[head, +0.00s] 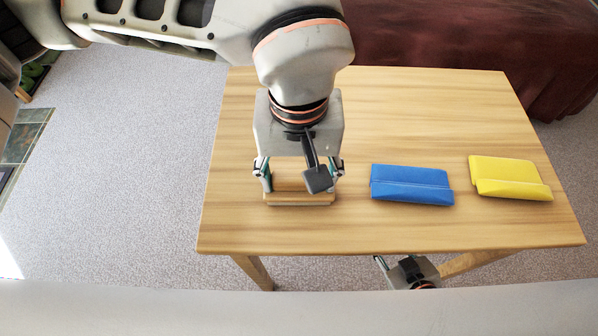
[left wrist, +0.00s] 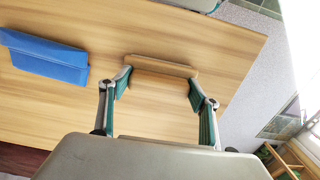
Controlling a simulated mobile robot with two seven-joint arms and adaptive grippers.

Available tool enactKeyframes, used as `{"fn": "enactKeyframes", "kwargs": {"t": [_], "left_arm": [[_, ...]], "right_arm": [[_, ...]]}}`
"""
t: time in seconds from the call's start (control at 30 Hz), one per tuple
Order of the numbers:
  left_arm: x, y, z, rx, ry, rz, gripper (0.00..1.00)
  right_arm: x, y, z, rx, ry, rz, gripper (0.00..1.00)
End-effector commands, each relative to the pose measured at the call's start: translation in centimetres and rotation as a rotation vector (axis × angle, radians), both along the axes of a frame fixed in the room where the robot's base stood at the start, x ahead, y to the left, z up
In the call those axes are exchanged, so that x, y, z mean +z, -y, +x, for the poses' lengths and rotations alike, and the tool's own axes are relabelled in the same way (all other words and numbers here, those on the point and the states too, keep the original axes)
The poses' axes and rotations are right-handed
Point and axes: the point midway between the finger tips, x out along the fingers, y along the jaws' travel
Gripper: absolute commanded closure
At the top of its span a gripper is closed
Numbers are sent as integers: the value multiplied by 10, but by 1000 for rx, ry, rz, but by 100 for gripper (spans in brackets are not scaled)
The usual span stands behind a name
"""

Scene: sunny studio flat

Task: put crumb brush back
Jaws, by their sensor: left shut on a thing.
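A wooden, block-like thing, which I take to be the crumb brush (head: 300,200), is at the front left of the wooden table (head: 420,235). It also shows in the left wrist view (left wrist: 160,67) between my fingertips. My left gripper (head: 301,180) points down over it and is shut on it, one finger at each end. The gripper hides part of its top in the head view. I cannot see its underside or whether it touches the table. My right gripper (head: 408,270) shows partly beyond the table's front edge; its jaws are unclear.
A blue folded, wedge-like thing (head: 411,184) lies on the table right of the left gripper. A similar yellow one (head: 510,178) lies farther right. A dark red piece of furniture (head: 450,45) stands behind the table. Carpeted floor (head: 120,170) is clear on the left.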

Motion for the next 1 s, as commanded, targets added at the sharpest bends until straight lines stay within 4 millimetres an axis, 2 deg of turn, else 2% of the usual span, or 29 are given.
{"fn": "enactKeyframes", "kwargs": {"t": [0.3,0.33,0.4,0.77,0.87,1.0], "left_arm": [[-2,0,0,-1,2,0,61],[-2,0,0,-1,2,0,36],[-2,0,0,-1,3,0,21],[1,0,0,0,3,-1,21],[9,0,1,0,7,-1,21],[33,0,2,0,11,-1,21]], "right_arm": [[1,-1,1,1,3,1,69],[1,-1,1,1,4,1,69],[2,-1,1,1,3,2,69],[1,-1,-4,1,-4,2,69],[3,-1,-4,0,-2,3,69],[5,-1,-2,-4,0,4,69]]}}
